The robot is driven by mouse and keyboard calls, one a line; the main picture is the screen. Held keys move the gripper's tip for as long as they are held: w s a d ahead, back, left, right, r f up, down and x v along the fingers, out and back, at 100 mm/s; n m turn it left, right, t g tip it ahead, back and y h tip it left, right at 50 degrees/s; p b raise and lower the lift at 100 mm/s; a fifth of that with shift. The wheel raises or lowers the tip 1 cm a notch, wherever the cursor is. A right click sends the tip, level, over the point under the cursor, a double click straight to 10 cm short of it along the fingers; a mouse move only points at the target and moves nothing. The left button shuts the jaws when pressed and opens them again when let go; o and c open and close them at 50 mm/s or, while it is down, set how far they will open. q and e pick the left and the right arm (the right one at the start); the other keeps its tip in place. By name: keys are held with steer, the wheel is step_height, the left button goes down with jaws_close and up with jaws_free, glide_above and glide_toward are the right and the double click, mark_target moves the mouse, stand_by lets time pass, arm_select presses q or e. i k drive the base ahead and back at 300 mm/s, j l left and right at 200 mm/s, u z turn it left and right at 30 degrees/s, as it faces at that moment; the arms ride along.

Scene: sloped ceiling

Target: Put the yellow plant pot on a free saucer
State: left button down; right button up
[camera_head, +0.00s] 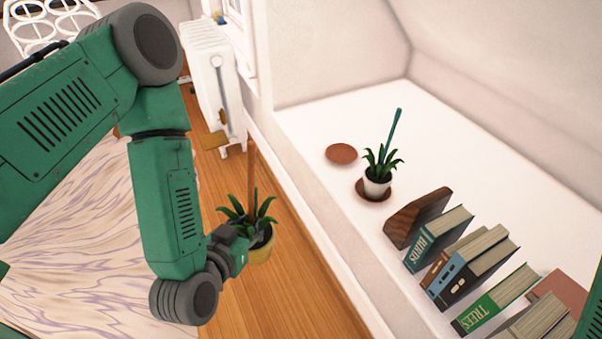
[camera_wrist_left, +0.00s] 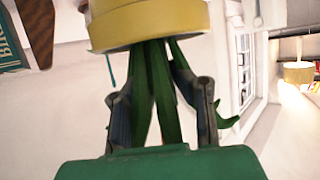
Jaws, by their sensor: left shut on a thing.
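The yellow plant pot (camera_head: 259,254) holds a leafy plant with a brown stake. It hangs roughly upright over the wooden floor, left of the white ledge. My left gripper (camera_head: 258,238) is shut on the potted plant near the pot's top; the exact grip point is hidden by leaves. In the left wrist view the yellow pot (camera_wrist_left: 150,28) fills the top, and the fingers of my left gripper (camera_wrist_left: 163,92) flank the leaves. A bare brown saucer (camera_head: 341,153) lies on the ledge. My right gripper is not in view.
The white ledge (camera_head: 310,128) has clear room around the bare saucer. A brown bookend (camera_head: 413,217) and several books (camera_head: 470,268) stand nearer. A white radiator (camera_head: 212,85) is beyond the floor.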

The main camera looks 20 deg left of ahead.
mark_target(341, 156)
steer(key=z, duration=0.8)
steer(key=j+z, duration=1.4)
steer(key=k+j, duration=0.15)
steer(key=j, duration=0.3)
steer(key=k+j+z, duration=0.15)
steer(key=j, duration=0.25)
steer(key=k+j, duration=0.2)
steer(key=j, duration=0.25)
steer(key=k+j+z, duration=0.15)
steer(key=j, duration=0.25)
steer(key=k+j, duration=0.2)
steer(key=j, duration=0.2)
